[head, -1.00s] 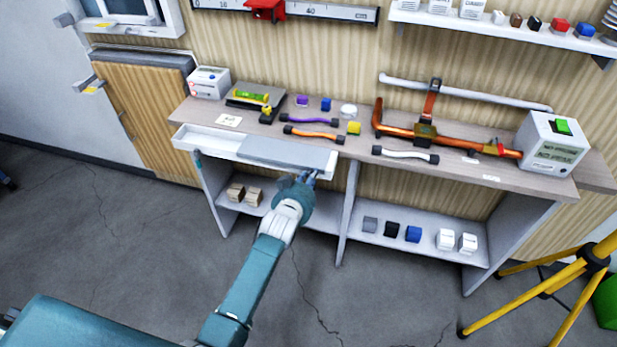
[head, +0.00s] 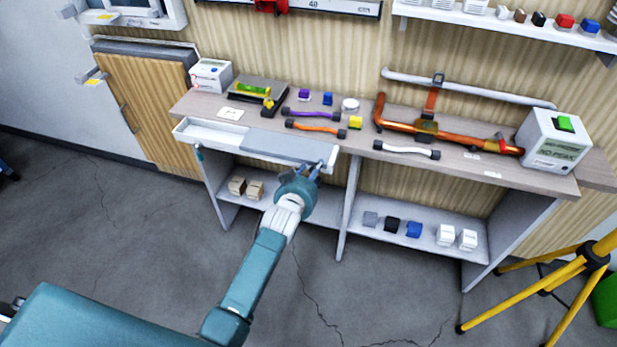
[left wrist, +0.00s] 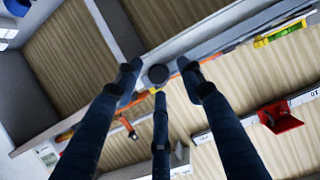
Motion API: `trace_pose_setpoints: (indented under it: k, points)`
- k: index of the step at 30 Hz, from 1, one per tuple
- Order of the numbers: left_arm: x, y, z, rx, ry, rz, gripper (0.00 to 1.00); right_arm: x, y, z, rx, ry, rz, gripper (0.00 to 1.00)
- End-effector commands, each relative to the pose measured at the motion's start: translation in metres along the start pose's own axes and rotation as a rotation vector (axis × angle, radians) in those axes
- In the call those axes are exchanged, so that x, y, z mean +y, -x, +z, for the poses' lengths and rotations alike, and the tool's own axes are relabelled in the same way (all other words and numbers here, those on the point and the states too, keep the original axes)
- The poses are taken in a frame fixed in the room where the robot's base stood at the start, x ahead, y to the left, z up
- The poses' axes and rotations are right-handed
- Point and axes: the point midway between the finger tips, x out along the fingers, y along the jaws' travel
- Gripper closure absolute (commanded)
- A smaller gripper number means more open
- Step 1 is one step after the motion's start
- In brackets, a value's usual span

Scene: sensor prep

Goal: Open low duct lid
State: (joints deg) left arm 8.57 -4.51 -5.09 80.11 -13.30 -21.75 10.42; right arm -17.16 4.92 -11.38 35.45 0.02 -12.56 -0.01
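The low duct is a white open-topped channel (head: 200,135) along the left front edge of the bench. A flat grey lid (head: 285,147) covers its right part, and the left part is uncovered. My left gripper (head: 314,168) is at the duct's right front end, just below the lid's edge. In the left wrist view its three dark fingers (left wrist: 159,78) are spread apart around a dark round knob (left wrist: 158,74). I see gaps beside the knob and cannot tell whether any finger touches it. My right gripper is not in view.
The bench top (head: 365,165) holds coloured handles, blocks, an orange pipe (head: 400,124) and a white box with a green button (head: 555,140). A lower shelf (head: 350,225) with several small blocks lies below. A yellow tripod (head: 560,280) stands at right. The floor in front is clear.

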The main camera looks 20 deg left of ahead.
Motion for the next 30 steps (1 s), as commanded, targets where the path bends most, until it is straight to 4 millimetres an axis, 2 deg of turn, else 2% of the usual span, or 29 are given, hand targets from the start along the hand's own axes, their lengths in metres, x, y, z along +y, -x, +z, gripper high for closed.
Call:
trace_pose_setpoints:
  k: [5, 12, 18, 22, 30]
  points:
    - [0.000, 0.026, 0.001, 0.001, 0.000, 0.000, 0.61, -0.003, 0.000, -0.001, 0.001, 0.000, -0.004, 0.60]
    - [0.001, 0.077, 0.000, 0.003, -0.001, 0.001, 0.61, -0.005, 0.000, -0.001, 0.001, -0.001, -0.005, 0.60]
    - [0.001, 0.106, -0.001, 0.004, 0.000, 0.001, 0.61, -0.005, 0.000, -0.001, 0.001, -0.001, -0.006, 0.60]
    - [0.001, 0.114, -0.002, 0.004, 0.000, 0.001, 0.61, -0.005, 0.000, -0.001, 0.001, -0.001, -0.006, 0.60]
    - [0.001, 0.116, -0.002, 0.004, -0.001, 0.001, 0.61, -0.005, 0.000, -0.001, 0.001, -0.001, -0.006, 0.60]
